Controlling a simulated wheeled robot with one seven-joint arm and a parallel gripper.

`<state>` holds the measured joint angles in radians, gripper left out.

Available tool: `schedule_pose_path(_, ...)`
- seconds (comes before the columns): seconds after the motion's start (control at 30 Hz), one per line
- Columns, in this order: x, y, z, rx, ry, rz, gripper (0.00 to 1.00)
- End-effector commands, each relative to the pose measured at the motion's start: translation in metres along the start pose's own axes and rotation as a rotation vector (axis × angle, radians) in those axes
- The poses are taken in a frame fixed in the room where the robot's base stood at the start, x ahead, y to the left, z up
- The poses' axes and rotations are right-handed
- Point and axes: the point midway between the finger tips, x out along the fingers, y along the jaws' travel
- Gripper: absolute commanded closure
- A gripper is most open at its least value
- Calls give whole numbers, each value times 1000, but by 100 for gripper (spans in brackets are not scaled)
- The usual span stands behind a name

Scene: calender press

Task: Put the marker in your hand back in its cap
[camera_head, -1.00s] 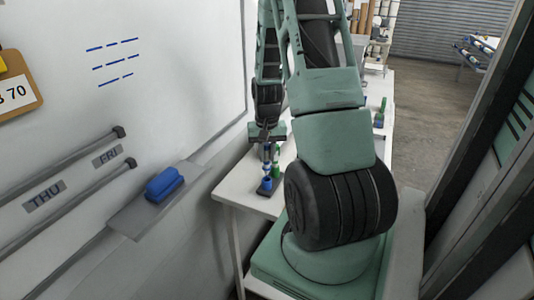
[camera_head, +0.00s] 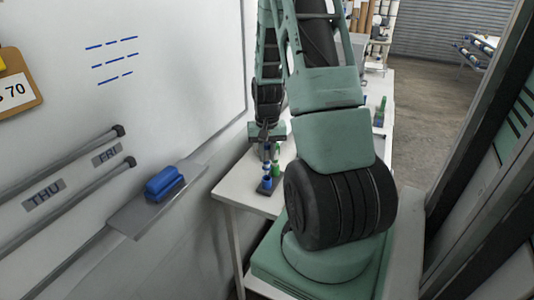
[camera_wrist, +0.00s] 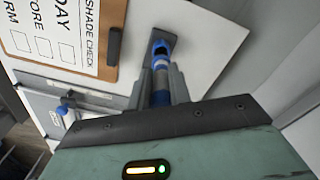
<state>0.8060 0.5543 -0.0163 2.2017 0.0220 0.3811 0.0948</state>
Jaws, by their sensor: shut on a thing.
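My gripper (camera_wrist: 161,84) is shut on the marker (camera_wrist: 160,96), which has a blue body and a pale band. The blue cap (camera_wrist: 163,42) stands on a small dark base just beyond the marker's far end in the wrist view. Marker and cap nearly line up there; I cannot tell whether they touch. In the head view, my gripper (camera_head: 267,147) points down over the white table, and the cap (camera_head: 266,184) stands below it near the table's left front. The gap between them is too small to judge.
A green item (camera_head: 277,168) stands close to the right of the cap. More green items (camera_head: 380,112) stand farther along the table. The whiteboard (camera_head: 150,85) and its tray with a blue eraser (camera_head: 164,184) are at the left. A clipboard (camera_wrist: 88,72) lies left of the cap.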

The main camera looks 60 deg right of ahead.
Motion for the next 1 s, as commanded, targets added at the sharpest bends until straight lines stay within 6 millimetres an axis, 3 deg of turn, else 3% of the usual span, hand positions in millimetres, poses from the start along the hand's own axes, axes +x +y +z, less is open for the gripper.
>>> schedule_pose_path(1.0, 20, 0, 0, 0, 0, 0, 100)
